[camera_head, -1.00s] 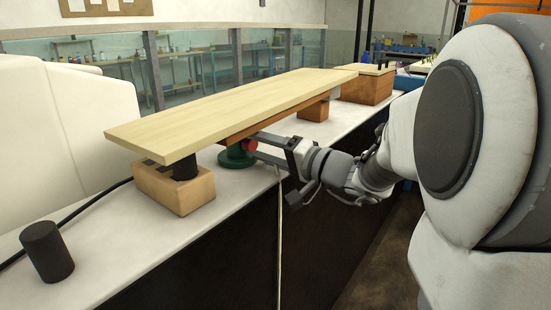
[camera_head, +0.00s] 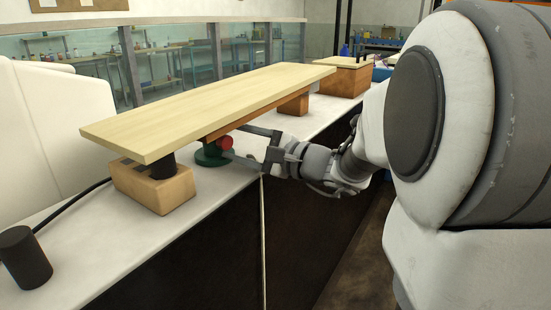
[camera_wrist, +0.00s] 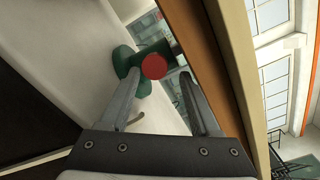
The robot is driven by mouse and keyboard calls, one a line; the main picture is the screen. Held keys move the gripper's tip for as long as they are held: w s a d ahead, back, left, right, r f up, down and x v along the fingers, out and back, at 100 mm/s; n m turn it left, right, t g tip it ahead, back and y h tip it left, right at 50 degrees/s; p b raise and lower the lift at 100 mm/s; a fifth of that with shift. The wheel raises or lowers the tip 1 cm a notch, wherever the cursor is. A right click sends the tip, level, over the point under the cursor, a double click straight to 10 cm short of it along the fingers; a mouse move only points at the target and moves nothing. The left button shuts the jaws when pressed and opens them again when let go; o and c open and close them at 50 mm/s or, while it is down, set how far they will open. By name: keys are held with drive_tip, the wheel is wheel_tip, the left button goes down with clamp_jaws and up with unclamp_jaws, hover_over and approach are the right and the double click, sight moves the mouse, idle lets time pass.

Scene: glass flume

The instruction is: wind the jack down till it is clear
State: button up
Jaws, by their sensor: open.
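The jack (camera_head: 209,155) is a green screw jack with a round foot, standing on the white bench top under the plank. Its round red knob (camera_head: 223,142) faces my gripper (camera_head: 240,142). The gripper is open and holds nothing; its fingertips are at the knob's near side, one above and one below. In the wrist view the red knob (camera_wrist: 154,66) shows between the fingertips (camera_wrist: 160,76), with the green foot (camera_wrist: 124,62) behind the left finger. A brown beam (camera_head: 238,121) under the pale plank (camera_head: 210,105) hides the jack's top. I cannot tell whether the two touch.
A tan block (camera_head: 152,190) with a black cylinder (camera_head: 161,165) stands under the plank's near end, another block (camera_head: 293,104) further back. The bench front drops away below my arm.

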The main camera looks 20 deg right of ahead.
drive_tip(key=m+p, duration=0.2)
drive_tip(key=shift+d+r+m, duration=0.1)
drive_tip(key=shift+r+m, duration=0.3)
drive_tip(key=m+p, duration=0.4)
drive_tip(key=p, duration=0.1)
drive_tip(key=m+p, duration=0.3)
drive_tip(key=p, duration=0.1)
drive_tip(key=shift+m, duration=0.4)
drive_tip(key=m+p, duration=0.3)
drive_tip(key=p+v, duration=0.1)
drive_tip(key=v, duration=1.6)
drive_tip(key=shift+d+f+n, duration=0.15)
drive_tip(key=shift+f+n, duration=0.15)
drive_tip(key=shift+f, duration=0.05)
